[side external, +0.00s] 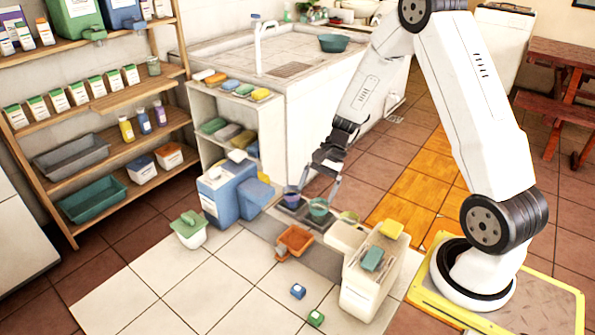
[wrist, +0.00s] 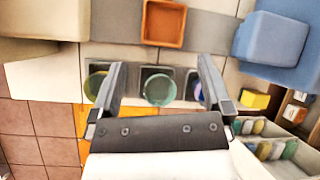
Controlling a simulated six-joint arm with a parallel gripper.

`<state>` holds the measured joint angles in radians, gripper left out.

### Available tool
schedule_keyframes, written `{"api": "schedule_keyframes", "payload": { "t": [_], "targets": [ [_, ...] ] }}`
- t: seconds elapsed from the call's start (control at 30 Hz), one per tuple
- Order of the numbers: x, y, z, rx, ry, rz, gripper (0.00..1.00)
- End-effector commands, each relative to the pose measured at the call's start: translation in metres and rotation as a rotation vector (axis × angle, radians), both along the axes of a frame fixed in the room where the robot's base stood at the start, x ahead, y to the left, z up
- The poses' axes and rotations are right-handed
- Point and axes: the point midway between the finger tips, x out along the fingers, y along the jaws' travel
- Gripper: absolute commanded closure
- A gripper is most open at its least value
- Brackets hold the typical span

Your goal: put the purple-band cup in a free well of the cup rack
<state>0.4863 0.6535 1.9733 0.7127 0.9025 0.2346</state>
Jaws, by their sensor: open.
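The cup rack (side external: 290,211) is a low grey tray on the floor, also in the wrist view (wrist: 125,52), with its wells in a row. My gripper (side external: 321,186) is open above it, its fingers spread to either side of the middle cup in the wrist view (wrist: 160,96). That middle cup is teal-green (side external: 318,207) and stands in the middle well. A bluish-purple cup (side external: 291,194), apparently the purple-band one, stands at the rack's left end; in the wrist view the right finger partly hides it. A yellow-green cup (side external: 349,216) is at the other end, partly behind the left finger.
An orange bin (side external: 296,240) stands in front of the rack. A blue box (side external: 228,190) is to its left and a white cabinet (side external: 368,282) to its right.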

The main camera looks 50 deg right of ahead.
Motion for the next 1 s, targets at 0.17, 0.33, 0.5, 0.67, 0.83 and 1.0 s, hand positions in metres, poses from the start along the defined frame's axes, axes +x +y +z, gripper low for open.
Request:
{"api": "schedule_keyframes", "payload": {
  "t": [0.17, 0.33, 0.5, 0.67, 0.83, 1.0],
  "targets": [
    [-0.023, 0.029, 0.02, -0.186, -0.076, 0.27, 0.0],
    [-0.044, 0.049, 0.036, -0.346, -0.171, 0.527, 0.0],
    [-0.063, 0.067, 0.051, -0.493, -0.294, 0.788, 0.0],
    [-0.078, 0.081, 0.063, -0.601, -0.412, 1.002, 0.0],
    [-0.087, 0.091, 0.07, -0.666, -0.497, 1.143, 0.0],
    [-0.09, 0.094, 0.071, -0.686, -0.524, 1.186, 0.0]
  ]
}}
